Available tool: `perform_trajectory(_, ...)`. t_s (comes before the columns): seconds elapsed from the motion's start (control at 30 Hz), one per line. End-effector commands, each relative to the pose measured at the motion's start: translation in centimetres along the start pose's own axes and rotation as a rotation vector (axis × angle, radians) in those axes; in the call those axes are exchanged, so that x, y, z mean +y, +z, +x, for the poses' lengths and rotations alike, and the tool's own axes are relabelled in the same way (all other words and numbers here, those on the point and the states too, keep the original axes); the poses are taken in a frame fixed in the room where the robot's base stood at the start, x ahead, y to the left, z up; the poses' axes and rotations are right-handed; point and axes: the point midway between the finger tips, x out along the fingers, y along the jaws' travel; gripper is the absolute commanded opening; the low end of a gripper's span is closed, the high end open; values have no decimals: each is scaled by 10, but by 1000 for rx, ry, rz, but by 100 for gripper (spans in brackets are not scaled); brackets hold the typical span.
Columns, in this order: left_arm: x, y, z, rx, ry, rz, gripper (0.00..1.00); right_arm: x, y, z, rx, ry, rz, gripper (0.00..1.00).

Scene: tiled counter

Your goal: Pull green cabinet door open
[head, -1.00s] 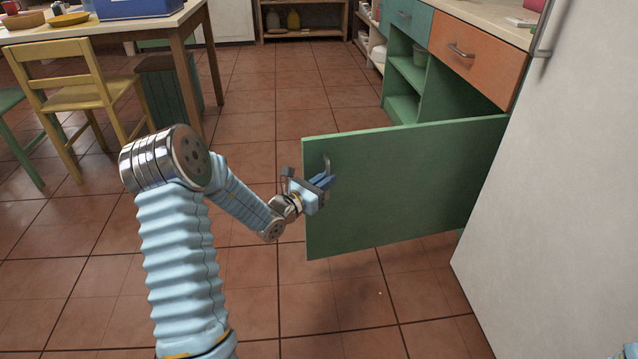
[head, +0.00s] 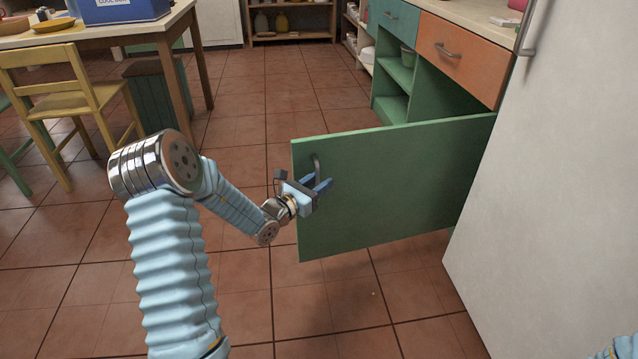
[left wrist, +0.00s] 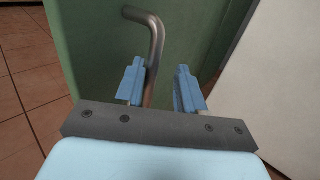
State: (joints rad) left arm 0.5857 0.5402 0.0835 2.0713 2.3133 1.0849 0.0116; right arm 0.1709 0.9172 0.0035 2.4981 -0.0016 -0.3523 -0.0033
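The green cabinet door (head: 400,190) stands swung wide out from the counter, over the floor. Its curved metal handle (head: 317,168) is near the door's free edge. My left gripper (head: 322,188) is at the handle, with its blue fingers spread. In the left wrist view the handle (left wrist: 155,50) passes between the open fingers (left wrist: 160,85), closer to the left finger, and the green door (left wrist: 95,45) is behind. Whether a finger touches the handle is unclear. My right gripper is out of view; only a bit of that arm shows at the lower right corner.
The open green cabinet (head: 400,80) has shelves and an orange drawer (head: 460,58) above. A white fridge-like panel (head: 560,190) stands close on the right. A yellow chair (head: 75,100) and a table (head: 110,32) are at the left. The tiled floor between is clear.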

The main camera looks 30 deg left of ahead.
Motion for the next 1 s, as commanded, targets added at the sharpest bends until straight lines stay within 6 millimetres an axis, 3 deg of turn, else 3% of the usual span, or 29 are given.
perform_trajectory(0.17,2,0,-5,2,3,1,38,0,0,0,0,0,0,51)
perform_trajectory(0.27,2,0,-19,2,5,1,38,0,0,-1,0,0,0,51)
perform_trajectory(0.7,1,0,-118,2,3,0,38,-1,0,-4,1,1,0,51)
perform_trajectory(1.0,0,0,-138,0,0,0,38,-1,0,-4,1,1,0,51)
